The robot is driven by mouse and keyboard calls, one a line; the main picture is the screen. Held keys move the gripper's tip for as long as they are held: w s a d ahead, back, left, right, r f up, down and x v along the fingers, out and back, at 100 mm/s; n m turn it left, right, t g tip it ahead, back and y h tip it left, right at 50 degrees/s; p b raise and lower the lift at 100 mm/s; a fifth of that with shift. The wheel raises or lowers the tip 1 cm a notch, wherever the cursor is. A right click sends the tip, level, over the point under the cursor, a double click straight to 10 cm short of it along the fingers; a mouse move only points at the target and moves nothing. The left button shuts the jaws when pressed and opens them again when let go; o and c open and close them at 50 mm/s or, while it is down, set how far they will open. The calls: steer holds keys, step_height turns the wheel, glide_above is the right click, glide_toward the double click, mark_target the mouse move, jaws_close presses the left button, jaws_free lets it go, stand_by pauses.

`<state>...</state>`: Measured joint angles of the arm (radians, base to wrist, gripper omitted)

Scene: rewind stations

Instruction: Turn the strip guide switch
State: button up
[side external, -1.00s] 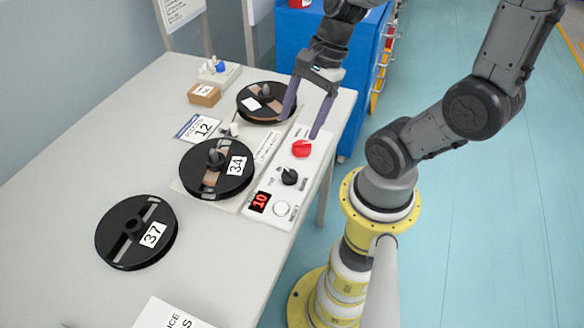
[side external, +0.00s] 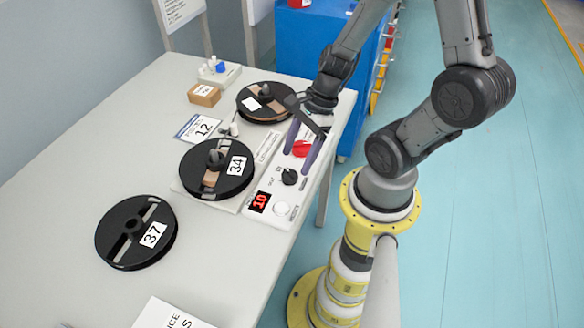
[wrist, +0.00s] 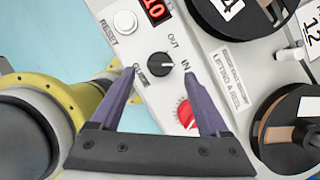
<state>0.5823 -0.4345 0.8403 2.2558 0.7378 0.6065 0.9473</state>
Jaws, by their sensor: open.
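The strip guide switch is a black knob (side external: 289,176) on the white control panel; it also shows in the wrist view (wrist: 160,66), between the labels GUIDE, OUT and IN. Its pale pointer mark faces right in the wrist view, but I cannot tell exactly which label it meets. My gripper (side external: 297,163) is open and empty, pointing down over the panel near the red knob and the black knob. In the wrist view the purple fingertips (wrist: 159,72) lie to either side of the black knob in the picture. I see no contact with it.
A red knob (wrist: 186,112) sits beside the switch, near one finger. A white reset button (side external: 281,209) and a red display reading 10 (side external: 259,201) are at the panel's near end. Reel 34 (side external: 232,180) and a back reel (side external: 276,112) stand beside the panel; reel 37 (side external: 120,245) lies apart.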

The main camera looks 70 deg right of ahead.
mark_target(291, 172)
steer(key=shift+x, duration=2.25)
jaws_close()
